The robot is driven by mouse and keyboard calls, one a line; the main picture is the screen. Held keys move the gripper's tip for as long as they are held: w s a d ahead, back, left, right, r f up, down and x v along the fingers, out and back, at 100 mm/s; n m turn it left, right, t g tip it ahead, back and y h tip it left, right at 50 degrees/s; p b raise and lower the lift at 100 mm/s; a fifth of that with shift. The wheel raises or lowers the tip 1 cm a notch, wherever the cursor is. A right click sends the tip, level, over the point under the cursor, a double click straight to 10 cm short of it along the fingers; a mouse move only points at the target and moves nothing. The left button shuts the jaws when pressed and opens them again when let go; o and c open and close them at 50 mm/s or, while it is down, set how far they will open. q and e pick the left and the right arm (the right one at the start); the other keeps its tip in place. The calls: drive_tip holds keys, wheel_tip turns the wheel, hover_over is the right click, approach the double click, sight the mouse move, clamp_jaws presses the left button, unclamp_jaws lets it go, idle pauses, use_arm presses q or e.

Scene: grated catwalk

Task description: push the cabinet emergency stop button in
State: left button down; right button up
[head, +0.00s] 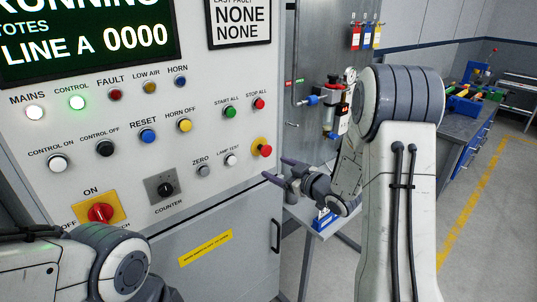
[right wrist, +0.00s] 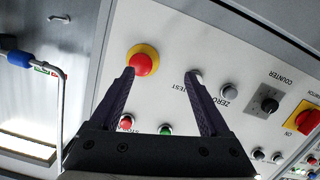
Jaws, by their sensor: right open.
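The emergency stop button (head: 265,150) is a red mushroom head on a yellow round base at the right edge of the cabinet panel (head: 215,180). My right gripper (head: 274,168) is open and empty, with its fingers pointing towards the panel just below the button. In the right wrist view the red button (right wrist: 142,64) shows beyond the fingertips, between the fingers (right wrist: 160,73) but closer to the left one. I cannot see contact between the fingers and the button. Part of my left arm shows at lower left; its gripper is out of view.
A lamp test button (head: 231,159) and a zero button (head: 203,170) sit left of the stop. A red stop-all button (head: 259,103) is above it. A cabinet handle (head: 275,235) sticks out below. A blue workbench (head: 460,140) stands at far right.

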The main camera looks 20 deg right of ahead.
sight(268, 151)
drive_tip(key=shift+t+y, duration=0.6)
drive_tip(key=shift+t, duration=0.3)
drive_tip(key=w+p, duration=0.1)
drive_tip(key=w, duration=0.1)
drive_tip(key=w+p, duration=0.1)
drive_tip(key=w, duration=0.1)
drive_tip(key=w+r+p, duration=0.1)
drive_tip(key=w, duration=0.2)
drive_tip(key=shift+d+p, duration=0.3)
drive_tip(key=shift+p, duration=0.05)
drive_tip(key=shift+w+a, duration=0.2)
drive_tip(key=shift+w, duration=0.4)
